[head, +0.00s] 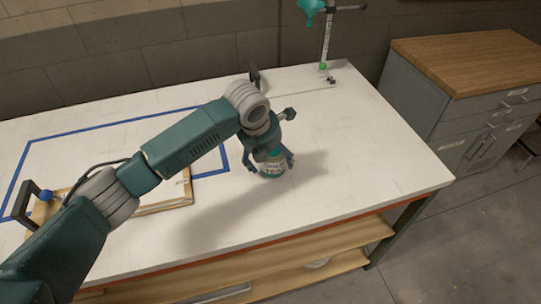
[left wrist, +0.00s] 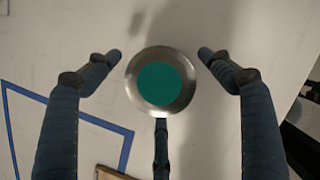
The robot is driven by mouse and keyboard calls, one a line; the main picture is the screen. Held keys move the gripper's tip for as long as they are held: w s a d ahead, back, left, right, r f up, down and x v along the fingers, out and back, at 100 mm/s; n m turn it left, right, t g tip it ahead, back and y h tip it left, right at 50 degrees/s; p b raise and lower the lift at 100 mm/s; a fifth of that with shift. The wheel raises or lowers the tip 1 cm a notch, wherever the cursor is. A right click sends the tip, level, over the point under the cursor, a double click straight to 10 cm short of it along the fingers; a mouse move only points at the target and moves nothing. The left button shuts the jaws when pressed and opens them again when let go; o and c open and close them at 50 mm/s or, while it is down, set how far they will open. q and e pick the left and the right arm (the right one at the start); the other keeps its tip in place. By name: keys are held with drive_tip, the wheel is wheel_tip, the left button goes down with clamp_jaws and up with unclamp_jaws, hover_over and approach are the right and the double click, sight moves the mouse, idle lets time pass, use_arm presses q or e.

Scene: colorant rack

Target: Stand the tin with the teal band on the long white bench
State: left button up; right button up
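The tin (head: 272,170) with a teal and white side is upright on the long white bench (head: 370,150), right of the blue tape outline. In the left wrist view its round metal top with a teal centre (left wrist: 160,83) faces me. My left gripper (head: 270,163) is over the tin from above. In the left wrist view, its fingers (left wrist: 160,54) are spread on either side of the tin, with gaps between the tips and its rim; a third finger is below it in the picture. My right gripper is out of view.
Blue tape (head: 130,121) outlines an area on the bench's left. A wooden tray (head: 165,205) with a dark handle lies partly behind my arm. A stand with a teal top (head: 326,45) is at the back. A wood-topped grey cabinet (head: 470,60) stands right. The bench's right part is clear.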

use_arm(q)
drive_tip(key=b+v, duration=0.1)
drive_tip(key=v, duration=1.1)
drive_tip(key=shift+s+d+f, duration=0.1)
drive_tip(key=shift+s, duration=0.05)
